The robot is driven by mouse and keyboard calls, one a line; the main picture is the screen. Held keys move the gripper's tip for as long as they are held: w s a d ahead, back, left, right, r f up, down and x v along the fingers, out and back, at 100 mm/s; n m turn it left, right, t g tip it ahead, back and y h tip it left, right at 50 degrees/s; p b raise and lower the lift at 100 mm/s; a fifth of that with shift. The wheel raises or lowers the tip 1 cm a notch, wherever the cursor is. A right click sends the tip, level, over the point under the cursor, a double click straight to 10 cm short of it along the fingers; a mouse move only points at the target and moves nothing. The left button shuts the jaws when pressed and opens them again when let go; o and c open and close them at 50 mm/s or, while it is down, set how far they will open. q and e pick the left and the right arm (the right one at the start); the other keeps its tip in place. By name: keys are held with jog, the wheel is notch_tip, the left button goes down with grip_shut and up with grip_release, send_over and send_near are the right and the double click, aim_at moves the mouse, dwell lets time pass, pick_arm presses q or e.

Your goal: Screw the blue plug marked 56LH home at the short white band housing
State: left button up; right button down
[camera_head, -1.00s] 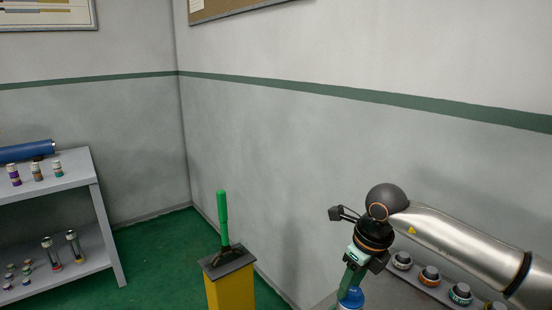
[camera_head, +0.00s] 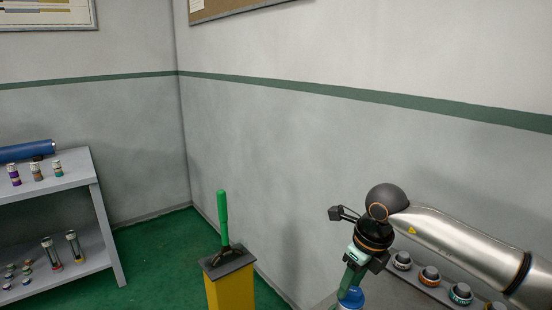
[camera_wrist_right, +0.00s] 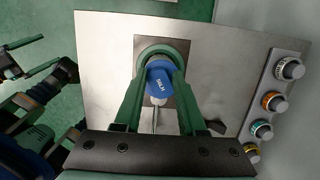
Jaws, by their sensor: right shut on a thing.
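The blue plug marked 56LH (camera_wrist_right: 158,82) is between the green fingers of my right gripper (camera_wrist_right: 159,92), which is shut on it. In the head view, the blue plug (camera_head: 351,298) shows at the lower edge below my right gripper (camera_head: 355,279).
A rail (camera_wrist_right: 275,100) with several ringed knob-like plugs lies right of the housing on the grey bench (camera_wrist_right: 225,40). A yellow stand (camera_head: 231,292) with a green-handled tool (camera_head: 222,215) is left of the bench. A grey shelf (camera_head: 75,182) holds small parts and a blue cylinder (camera_head: 25,151).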

jog(key=shift+s+d+f, duration=0.1)
jog(key=shift+d+f, duration=0.1)
jog(key=n, duration=0.4)
jog(key=shift+s+g, duration=0.1)
jog(key=shift+g, duration=0.2)
jog(key=shift+s+n+g+y, duration=0.1)
jog(key=shift+n+g+y, duration=0.25)
jog(key=shift+n, duration=1.65)
jog(key=c, duration=0.7)
grip_release()
jog(key=shift+o, duration=1.3)
jog(key=shift+r, duration=0.1)
jog(key=shift+a, duration=0.1)
